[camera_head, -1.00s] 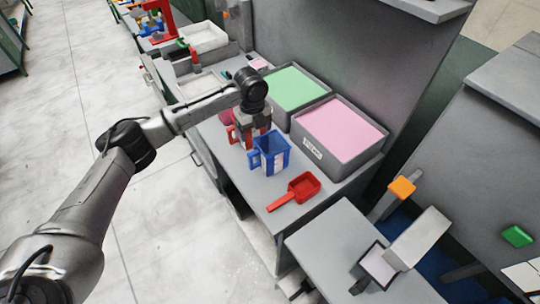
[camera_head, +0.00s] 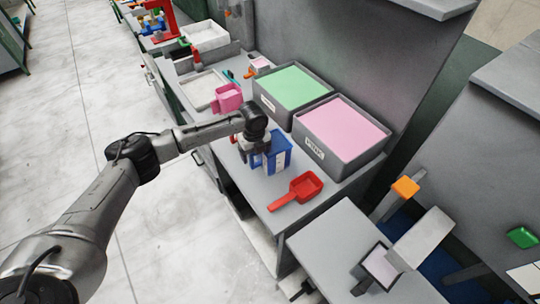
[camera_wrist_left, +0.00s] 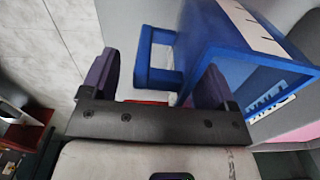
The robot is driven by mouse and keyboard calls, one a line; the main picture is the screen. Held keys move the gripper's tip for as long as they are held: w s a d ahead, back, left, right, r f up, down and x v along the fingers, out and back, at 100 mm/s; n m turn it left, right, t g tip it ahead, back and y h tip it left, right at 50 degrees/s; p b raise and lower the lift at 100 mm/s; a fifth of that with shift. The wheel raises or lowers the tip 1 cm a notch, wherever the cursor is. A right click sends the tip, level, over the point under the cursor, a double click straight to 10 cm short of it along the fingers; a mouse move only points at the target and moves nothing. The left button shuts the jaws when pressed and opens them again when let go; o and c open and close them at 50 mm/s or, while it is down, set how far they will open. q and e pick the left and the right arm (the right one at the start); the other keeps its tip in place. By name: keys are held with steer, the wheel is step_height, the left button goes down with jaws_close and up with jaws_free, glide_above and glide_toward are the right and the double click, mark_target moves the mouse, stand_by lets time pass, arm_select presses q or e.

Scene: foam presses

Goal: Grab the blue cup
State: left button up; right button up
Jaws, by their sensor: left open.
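The blue cup (camera_head: 280,156) stands upright on the grey bench in the head view, partly hidden by my left gripper (camera_head: 256,158). In the left wrist view the blue cup (camera_wrist_left: 240,60) fills the upper right, with white marks on its side. Its blue handle (camera_wrist_left: 146,58) lies ahead of and between the two fingers of my left gripper (camera_wrist_left: 158,80). The fingers are apart, and the right one overlaps the cup's wall in the picture. I cannot tell whether it touches. My right gripper is not in view.
A red scoop (camera_head: 297,191) lies just in front of the cup. A pink cup (camera_head: 227,98) stands farther back, with a bit of red (camera_head: 232,134) beside my gripper. A green-filled bin (camera_head: 296,87) and a pink-filled bin (camera_head: 343,130) stand behind along the wall.

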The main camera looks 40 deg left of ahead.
arm_select(q)
steer(key=shift+f, duration=1.1)
steer(key=c, duration=1)
